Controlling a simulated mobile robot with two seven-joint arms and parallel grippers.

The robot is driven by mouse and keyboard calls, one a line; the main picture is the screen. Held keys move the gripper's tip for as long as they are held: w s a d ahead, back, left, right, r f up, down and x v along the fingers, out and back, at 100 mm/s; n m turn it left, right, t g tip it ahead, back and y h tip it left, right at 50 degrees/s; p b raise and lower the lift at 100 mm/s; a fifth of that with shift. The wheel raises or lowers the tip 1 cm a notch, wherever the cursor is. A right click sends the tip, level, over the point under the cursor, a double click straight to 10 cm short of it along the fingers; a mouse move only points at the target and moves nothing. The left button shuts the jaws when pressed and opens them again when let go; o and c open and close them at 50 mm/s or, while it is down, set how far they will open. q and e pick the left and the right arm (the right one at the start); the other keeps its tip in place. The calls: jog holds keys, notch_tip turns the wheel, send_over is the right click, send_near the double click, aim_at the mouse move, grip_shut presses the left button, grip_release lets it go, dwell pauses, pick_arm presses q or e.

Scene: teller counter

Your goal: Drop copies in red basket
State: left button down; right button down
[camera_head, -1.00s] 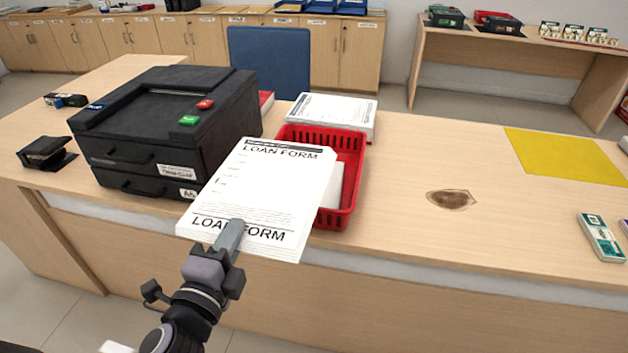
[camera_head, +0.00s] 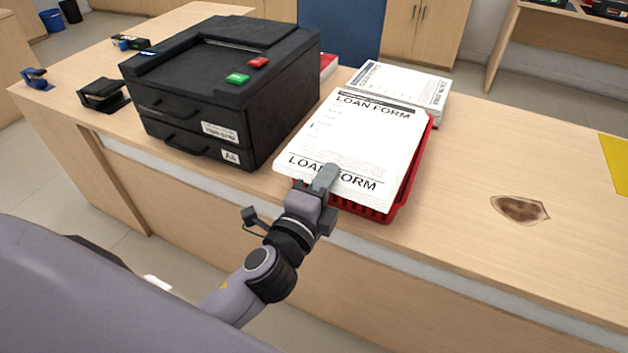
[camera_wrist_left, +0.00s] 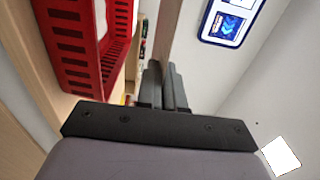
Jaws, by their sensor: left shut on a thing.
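A stack of white loan form copies (camera_head: 360,135) is in my left gripper (camera_head: 326,178), pinched at its front edge. The copies lie over the red basket (camera_head: 413,176) and cover most of its opening; only its right side and front wall show. I cannot tell whether the copies touch the rim. In the left wrist view the red basket (camera_wrist_left: 82,45) stands at the upper left, beside the gripper fingers (camera_wrist_left: 165,85). The held copies are not clear in that view. My right gripper is not in view.
A black copier (camera_head: 215,90) with green and red buttons stands left of the basket. Another paper stack (camera_head: 402,88) lies behind it. A black stapler-like item (camera_head: 103,95) sits far left.

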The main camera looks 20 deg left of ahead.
pick_arm(q)
jog(key=shift+w+f+b, duration=0.35)
jog(key=shift+w+f, duration=0.05)
jog(key=shift+w, duration=0.05)
jog(key=w+f+b, duration=0.1)
jog(key=w, duration=0.2)
jog(key=w+f+b, duration=0.1)
jog(key=w+b, duration=0.1)
jog(key=w+f+b, duration=0.1)
jog(key=w+f, duration=0.1)
jog(key=w, duration=0.1)
jog(key=shift+w+d, duration=0.2)
jog(key=shift+w, duration=0.15)
jog(key=c, duration=1.2)
grip_release()
